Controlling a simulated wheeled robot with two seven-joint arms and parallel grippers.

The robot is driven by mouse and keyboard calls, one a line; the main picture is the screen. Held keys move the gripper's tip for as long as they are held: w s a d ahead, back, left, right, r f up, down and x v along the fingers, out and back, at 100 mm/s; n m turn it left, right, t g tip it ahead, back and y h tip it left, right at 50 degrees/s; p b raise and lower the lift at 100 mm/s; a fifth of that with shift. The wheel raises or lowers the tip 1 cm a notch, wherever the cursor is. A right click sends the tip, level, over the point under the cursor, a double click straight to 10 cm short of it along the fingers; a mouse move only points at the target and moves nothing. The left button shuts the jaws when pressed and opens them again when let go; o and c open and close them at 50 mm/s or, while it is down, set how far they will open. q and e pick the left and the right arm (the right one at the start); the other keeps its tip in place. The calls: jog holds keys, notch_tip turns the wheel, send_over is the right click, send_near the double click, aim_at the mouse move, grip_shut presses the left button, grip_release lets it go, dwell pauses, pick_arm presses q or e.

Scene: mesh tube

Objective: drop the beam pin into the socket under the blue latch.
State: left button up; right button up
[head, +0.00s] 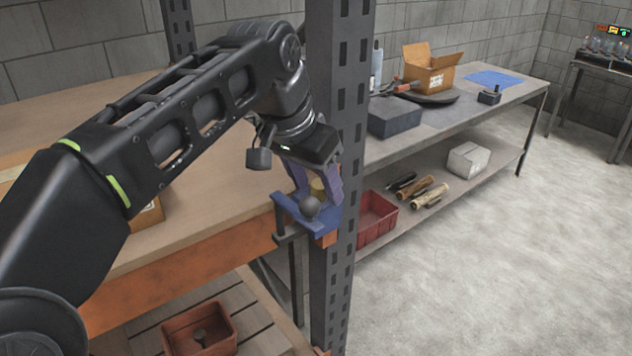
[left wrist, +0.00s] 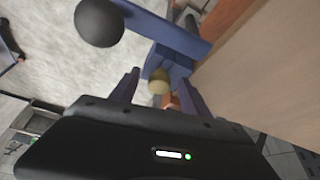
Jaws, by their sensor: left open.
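The beam pin seems to be the yellowish round piece (head: 318,187) just behind the knob; in the left wrist view the piece (left wrist: 158,82) is beside the blue part. My left gripper (head: 320,197) points down there, its fingers open and apart on either side of the piece. The socket is hidden, and I cannot tell how deep the piece sits.
The perforated upright post (head: 340,110) stands close to the right of my gripper. An orange beam (head: 190,285) carries the wooden shelf (head: 210,215). A red bin (head: 377,217) and a grey bench (head: 470,110) with a cardboard box (head: 432,72) stand beyond. The floor at right is clear.

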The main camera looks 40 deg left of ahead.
pick_arm(q)
jog(key=p+v, duration=0.5)
jog(key=v, duration=0.3)
jog(key=shift+p, duration=0.35)
jog(key=shift+f, duration=0.15)
dwell(0.6)
